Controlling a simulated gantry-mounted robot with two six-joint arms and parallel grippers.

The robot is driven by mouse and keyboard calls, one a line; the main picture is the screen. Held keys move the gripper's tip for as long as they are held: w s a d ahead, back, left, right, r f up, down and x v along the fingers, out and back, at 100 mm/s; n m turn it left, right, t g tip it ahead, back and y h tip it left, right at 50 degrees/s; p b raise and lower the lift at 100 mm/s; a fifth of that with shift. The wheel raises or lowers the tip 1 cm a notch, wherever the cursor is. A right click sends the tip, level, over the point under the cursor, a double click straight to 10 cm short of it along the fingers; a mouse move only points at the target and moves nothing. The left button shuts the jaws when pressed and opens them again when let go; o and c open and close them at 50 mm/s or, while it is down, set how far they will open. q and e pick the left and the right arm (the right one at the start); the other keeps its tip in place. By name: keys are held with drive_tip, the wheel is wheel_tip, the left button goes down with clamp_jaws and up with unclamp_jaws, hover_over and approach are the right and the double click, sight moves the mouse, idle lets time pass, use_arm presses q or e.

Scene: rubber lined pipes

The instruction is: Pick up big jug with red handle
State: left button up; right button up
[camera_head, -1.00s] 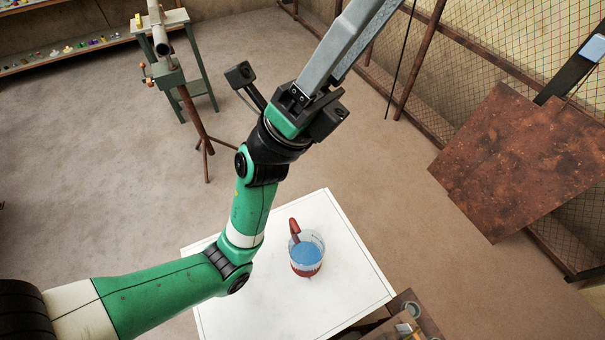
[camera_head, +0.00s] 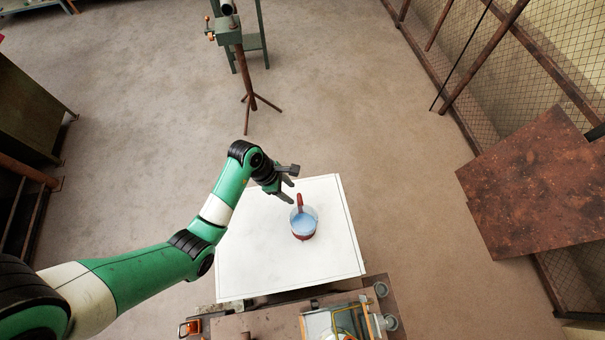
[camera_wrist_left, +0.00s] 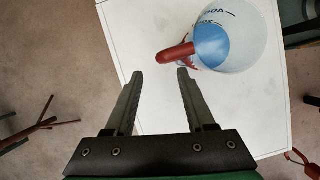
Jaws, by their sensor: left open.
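The big jug (camera_head: 304,224) stands upright on a white tabletop (camera_head: 250,265). It is a clear measuring jug with blue inside and a red handle (camera_head: 299,201) that points to the far side. My left gripper (camera_head: 290,193) is open and empty, just left of and beyond the handle, above the tabletop. In the left wrist view the jug (camera_wrist_left: 240,42) is at the upper right, with its red handle (camera_wrist_left: 174,53) reaching toward the space ahead of the two open fingertips (camera_wrist_left: 159,74). The fingers appear apart from the handle. My right gripper is not in view.
A cluttered brown bench (camera_head: 255,322) adjoins the near edge of the white tabletop. A rusty brown sheet (camera_head: 530,185) stands at the right. A pipe stand (camera_head: 243,75) is on the floor beyond. The tabletop around the jug is clear.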

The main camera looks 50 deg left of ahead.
sight(302, 217)
use_arm(q)
drive_tip(key=x, duration=0.7)
drive_tip(key=shift+s+d+f+b, duration=0.1)
drive_tip(key=shift+s+f+b, duration=0.05)
drive_tip(key=shift+b, duration=0.25)
clamp_jaws()
idle(1.0)
